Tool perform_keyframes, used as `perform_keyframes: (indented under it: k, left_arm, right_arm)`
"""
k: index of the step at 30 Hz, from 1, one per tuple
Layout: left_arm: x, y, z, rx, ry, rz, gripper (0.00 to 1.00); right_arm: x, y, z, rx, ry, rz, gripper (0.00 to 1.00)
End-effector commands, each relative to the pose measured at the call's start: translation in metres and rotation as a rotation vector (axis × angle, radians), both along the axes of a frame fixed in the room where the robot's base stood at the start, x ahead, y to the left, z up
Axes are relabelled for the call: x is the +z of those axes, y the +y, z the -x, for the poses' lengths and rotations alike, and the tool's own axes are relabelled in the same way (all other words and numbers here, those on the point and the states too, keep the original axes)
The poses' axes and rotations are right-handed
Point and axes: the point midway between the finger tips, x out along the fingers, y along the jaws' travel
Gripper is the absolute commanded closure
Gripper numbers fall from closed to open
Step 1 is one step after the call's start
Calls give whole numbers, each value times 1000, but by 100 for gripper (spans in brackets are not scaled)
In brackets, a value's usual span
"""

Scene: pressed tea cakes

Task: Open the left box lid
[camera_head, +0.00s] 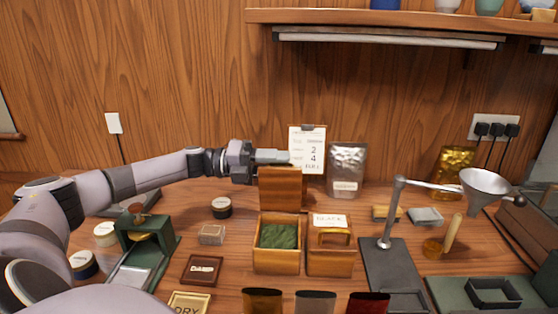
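The left wooden box (277,262) stands in the middle of the table, with green tea leaves (278,236) showing inside it. Its wooden lid (282,191) stands raised and upright at the back of the box. My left gripper (272,157) reaches in from the left, with its fingers pointing right at the lid's top edge. I cannot tell whether the fingers touch the lid or how far apart they are. My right gripper is not in view.
Right of the left box stands another wooden box (330,262) with a "BLACK" card (329,220) at its back. A price card (307,150) and silver pouch (346,170) stand behind. A green press (146,240) is left; a funnel stand (391,215) is right.

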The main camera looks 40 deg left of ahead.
Motion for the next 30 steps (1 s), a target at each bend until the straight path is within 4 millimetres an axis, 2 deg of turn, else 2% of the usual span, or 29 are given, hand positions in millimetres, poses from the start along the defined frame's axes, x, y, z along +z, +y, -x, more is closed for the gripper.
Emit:
perform_keyframes:
  k: [10,13,14,20,26,30]
  left_arm:
    - [-1,-3,-3,0,0,-1,65]
    - [-1,-3,-3,0,0,-1,98]
    - [-1,-3,-2,-1,0,-2,100]
    - [-3,-3,-3,0,1,-2,100]
    - [-13,4,-12,1,-3,-1,100]
    - [-17,9,-17,1,1,-4,100]
  right_arm:
    - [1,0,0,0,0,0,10]
    - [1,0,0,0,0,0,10]
    - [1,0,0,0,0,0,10]
    - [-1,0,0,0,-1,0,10]
    - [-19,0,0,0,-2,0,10]
    - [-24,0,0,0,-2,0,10]
